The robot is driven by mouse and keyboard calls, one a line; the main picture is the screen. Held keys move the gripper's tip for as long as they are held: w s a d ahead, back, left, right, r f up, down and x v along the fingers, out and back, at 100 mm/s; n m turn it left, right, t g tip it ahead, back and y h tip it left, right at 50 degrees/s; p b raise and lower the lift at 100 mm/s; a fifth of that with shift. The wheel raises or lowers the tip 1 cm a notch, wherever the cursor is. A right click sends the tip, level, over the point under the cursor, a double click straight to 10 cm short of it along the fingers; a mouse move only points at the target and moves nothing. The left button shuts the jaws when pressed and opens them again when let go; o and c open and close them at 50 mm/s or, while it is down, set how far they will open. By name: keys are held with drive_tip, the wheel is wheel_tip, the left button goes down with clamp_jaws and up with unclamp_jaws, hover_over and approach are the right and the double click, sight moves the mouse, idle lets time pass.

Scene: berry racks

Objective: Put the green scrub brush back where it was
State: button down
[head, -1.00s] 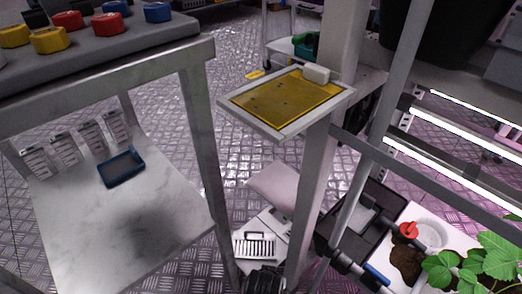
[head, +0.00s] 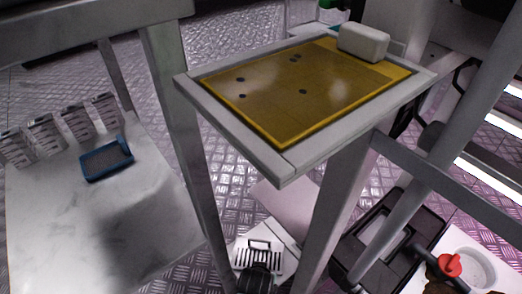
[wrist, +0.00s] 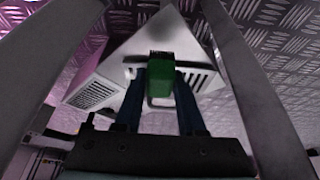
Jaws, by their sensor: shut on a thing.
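In the wrist view my gripper (wrist: 160,80) is shut on the green scrub brush (wrist: 160,73). The brush shows as a green block with a dark end between the two dark blue fingers. It is held in the air, clear of any shelf or tray in that view. I cannot make out the brush in my gripper in the head view. No spot there is clearly marked as the brush's former place.
A yellow board in a pale tray (head: 285,165) bears a white block (head: 363,42). Metal posts (head: 185,130) and a rack rail (head: 440,180) flank the space.

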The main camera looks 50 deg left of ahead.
drive_tip(key=shift+f+b, duration=1.1)
drive_tip(key=shift+f, duration=0.55)
drive_tip(key=shift+f, duration=0.2)
drive_tip(key=c, duration=0.5)
unclamp_jaws()
drive_tip(key=shift+r, duration=0.15)
drive_tip(key=p+v, duration=0.8)
drive_tip(key=v, duration=0.4)
drive_tip(key=shift+p, duration=0.3)
